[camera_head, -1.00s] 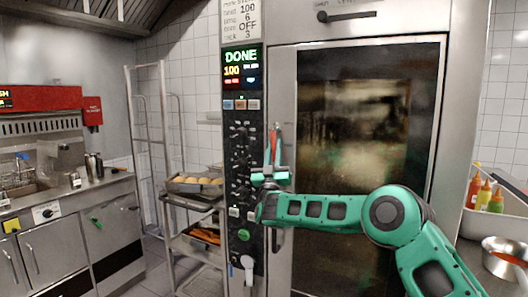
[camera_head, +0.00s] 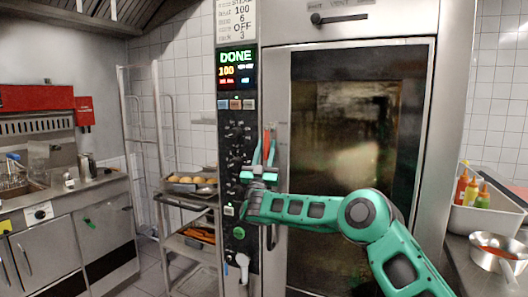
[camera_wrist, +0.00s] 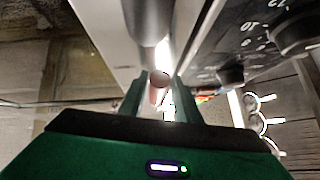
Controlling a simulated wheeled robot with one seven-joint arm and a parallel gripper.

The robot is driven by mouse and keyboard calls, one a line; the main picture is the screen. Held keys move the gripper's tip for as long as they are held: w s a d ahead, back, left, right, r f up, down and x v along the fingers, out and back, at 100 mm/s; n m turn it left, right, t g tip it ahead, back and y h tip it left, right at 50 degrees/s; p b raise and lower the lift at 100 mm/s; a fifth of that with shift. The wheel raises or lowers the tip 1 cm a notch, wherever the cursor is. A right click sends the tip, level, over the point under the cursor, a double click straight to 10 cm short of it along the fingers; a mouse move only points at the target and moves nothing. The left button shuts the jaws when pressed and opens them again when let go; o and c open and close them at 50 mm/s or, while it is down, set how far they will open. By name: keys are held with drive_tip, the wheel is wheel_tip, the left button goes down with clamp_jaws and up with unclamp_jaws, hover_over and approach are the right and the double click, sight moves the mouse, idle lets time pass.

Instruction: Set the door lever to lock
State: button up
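The tall steel oven has a glass door (camera_head: 345,150). A dark vertical handle part (camera_head: 271,236) shows at the door's left edge, below my forearm. My gripper (camera_head: 265,150) points up beside the control panel, in front of the door's left edge. A red piece (camera_head: 266,139) shows between its fingers. In the wrist view my gripper (camera_wrist: 160,98) has its fingers apart, with a round-ended metal bar (camera_wrist: 150,25) between and beyond them. Gaps show on both sides of the bar's end. I cannot tell whether this bar is the door lever, nor its setting.
The control panel (camera_head: 237,165) with knobs stands close left of my gripper; its display reads DONE. A wire rack with a bread tray (camera_head: 188,186) stands further left. A bottle bin (camera_head: 486,212) and metal bowl (camera_head: 497,250) sit on the right counter. Some floor shows at lower left.

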drive_tip(key=shift+s+r, duration=0.1)
drive_tip(key=v, duration=1)
drive_tip(key=shift+s+f, duration=0.2)
drive_tip(key=shift+f, duration=0.1)
drive_tip(key=shift+a, duration=0.1)
